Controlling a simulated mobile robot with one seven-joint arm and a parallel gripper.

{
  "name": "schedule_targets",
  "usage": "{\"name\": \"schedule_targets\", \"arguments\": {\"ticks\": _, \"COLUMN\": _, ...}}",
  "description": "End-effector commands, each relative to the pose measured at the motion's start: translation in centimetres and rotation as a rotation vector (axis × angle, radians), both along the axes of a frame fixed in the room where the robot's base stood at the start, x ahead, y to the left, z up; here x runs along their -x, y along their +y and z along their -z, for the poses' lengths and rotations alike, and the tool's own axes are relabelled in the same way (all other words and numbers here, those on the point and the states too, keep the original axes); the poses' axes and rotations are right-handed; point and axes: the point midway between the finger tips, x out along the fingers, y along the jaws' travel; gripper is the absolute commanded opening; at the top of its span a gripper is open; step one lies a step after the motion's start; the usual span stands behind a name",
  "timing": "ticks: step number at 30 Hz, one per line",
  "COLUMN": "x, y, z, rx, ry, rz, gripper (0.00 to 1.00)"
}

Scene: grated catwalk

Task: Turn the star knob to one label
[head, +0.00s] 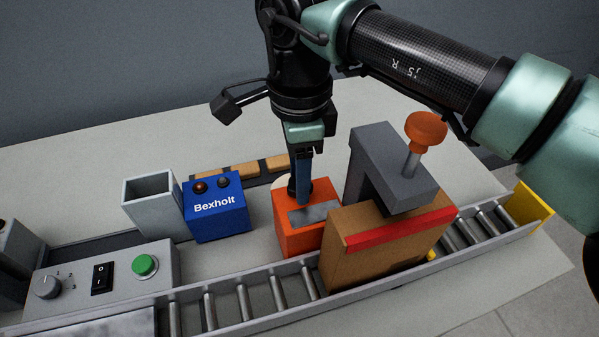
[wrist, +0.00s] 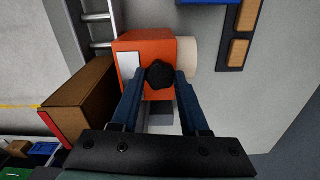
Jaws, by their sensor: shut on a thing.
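The star knob (wrist: 160,75) is black and lobed, on top of an orange box (wrist: 138,42). In the wrist view it sits between the two blue fingers of my gripper (wrist: 163,80), which is shut on it. In the head view my gripper (head: 300,196) points down onto the orange box (head: 296,237), and the knob is mostly hidden behind the fingers. A plain grey plate (head: 314,214) lies on the box top beside the knob. I cannot read any labels around the knob or tell which way it points.
A brown carton (head: 375,255) with red tape stands close on the right, under a grey press (head: 385,160) with an orange-red handle (head: 426,128). A roller conveyor (head: 275,295) runs in front. The blue Bexholt box (head: 216,208) and a control panel (head: 105,283) are left.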

Motion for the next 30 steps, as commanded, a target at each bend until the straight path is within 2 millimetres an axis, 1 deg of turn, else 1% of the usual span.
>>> {"name": "schedule_targets", "arguments": {"ticks": 30, "x": -0.07, "y": -0.13, "z": -0.05, "rx": 0.003, "ry": -0.003, "rz": 0.939, "gripper": 0.00}}
